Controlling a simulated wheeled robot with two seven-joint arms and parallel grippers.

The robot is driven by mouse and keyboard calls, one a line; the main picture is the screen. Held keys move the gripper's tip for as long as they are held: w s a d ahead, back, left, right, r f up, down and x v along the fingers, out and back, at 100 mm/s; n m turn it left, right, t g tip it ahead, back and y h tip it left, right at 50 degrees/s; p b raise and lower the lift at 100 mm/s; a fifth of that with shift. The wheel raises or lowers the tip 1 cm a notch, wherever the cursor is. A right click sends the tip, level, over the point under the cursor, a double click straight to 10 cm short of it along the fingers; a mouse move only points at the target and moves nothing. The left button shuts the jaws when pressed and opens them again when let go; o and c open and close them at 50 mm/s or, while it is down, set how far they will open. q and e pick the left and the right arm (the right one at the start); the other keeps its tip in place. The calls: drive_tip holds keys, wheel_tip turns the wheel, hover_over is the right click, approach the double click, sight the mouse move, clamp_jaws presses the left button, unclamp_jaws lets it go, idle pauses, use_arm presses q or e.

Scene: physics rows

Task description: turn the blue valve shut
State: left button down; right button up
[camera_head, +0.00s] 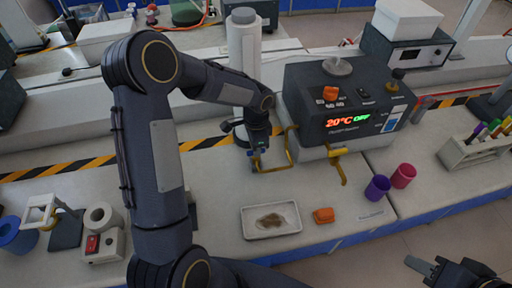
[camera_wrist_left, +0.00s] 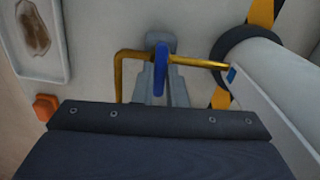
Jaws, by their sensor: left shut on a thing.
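The blue valve handle (camera_wrist_left: 161,70) sits on a thin brass pipe (camera_wrist_left: 133,53), and in the left wrist view it stands between the grey fingers of my left gripper (camera_wrist_left: 161,80). My left gripper (camera_head: 257,151) is shut on it, at the front left of the dark heating unit. In the head view the arm and fingers hide most of the valve; a bit of blue (camera_head: 254,164) shows below. My right gripper (camera_head: 424,266) is at the lower right corner, away from the valve; its jaw opening is unclear.
The heating unit (camera_head: 345,100) stands right of the valve, with a yellow tap (camera_head: 338,153) at its front. A white tray (camera_head: 270,220), an orange block (camera_head: 324,215) and purple (camera_head: 377,188) and red (camera_head: 403,175) cups are on the bench. A white cylinder (camera_head: 244,60) stands close behind my left gripper.

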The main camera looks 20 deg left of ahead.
use_arm(q)
drive_tip(key=shift+m, duration=0.4)
drive_tip(key=shift+r, duration=0.1)
drive_tip(key=c, duration=1.5)
unclamp_jaws()
drive_tip(key=shift+o, duration=0.2)
wheel_tip(320, 180, up, 7)
drive_tip(key=shift+b, duration=0.45)
drive_tip(key=shift+r, duration=0.4)
